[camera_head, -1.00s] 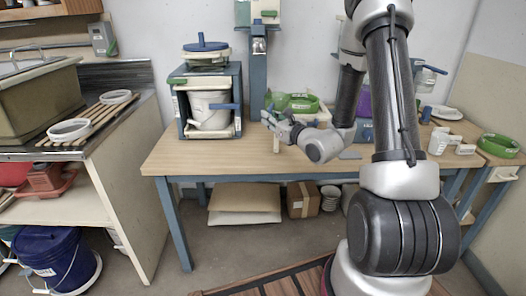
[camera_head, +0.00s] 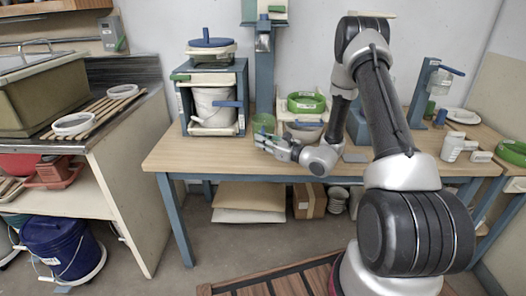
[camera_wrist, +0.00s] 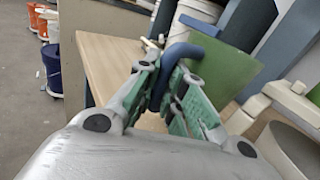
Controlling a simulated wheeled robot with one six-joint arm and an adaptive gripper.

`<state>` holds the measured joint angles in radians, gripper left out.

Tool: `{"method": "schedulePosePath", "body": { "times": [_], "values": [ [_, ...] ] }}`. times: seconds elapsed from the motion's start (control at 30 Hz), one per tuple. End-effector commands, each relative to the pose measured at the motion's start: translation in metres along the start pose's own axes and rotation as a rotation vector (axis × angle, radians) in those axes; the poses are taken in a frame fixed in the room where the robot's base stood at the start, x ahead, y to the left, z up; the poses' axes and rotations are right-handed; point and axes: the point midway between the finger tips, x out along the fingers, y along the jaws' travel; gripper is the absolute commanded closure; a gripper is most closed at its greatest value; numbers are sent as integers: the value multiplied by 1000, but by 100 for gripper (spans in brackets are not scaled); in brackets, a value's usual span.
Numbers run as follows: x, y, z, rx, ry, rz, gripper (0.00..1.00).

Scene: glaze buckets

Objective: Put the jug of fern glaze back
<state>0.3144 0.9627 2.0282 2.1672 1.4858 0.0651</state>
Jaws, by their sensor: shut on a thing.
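My gripper (camera_head: 268,141) is over the worktable, just in front of the jug. In the wrist view my gripper (camera_wrist: 168,88) is shut on the blue handle. The jug's lower part is partly hidden by the gripper, and I cannot tell whether it touches the tabletop.
A blue-framed stand with a white bucket (camera_head: 213,107) is to the left. A green ring (camera_head: 306,103) sits over a bowl (camera_head: 303,133) to the right. White jugs (camera_head: 452,147) stand at the table's right. The wooden tabletop's (camera_head: 185,152) front left is clear.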

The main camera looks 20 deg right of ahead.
Motion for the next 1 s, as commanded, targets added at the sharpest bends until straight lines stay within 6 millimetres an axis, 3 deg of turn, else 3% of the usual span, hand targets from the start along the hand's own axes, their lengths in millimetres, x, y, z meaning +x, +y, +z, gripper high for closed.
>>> {"method": "schedulePosePath", "body": {
  "times": [0.3, 0.7, 0.73, 0.83, 1.0],
  "values": [
    [0, 2, -40, 0, 0, -1, 100],
    [0, 3, -45, -1, 0, -1, 100],
    [0, 3, -46, -1, 0, -1, 88],
    [0, 3, -45, -1, 0, -1, 69],
    [0, 3, -45, -1, 0, -1, 68]
  ]
}}
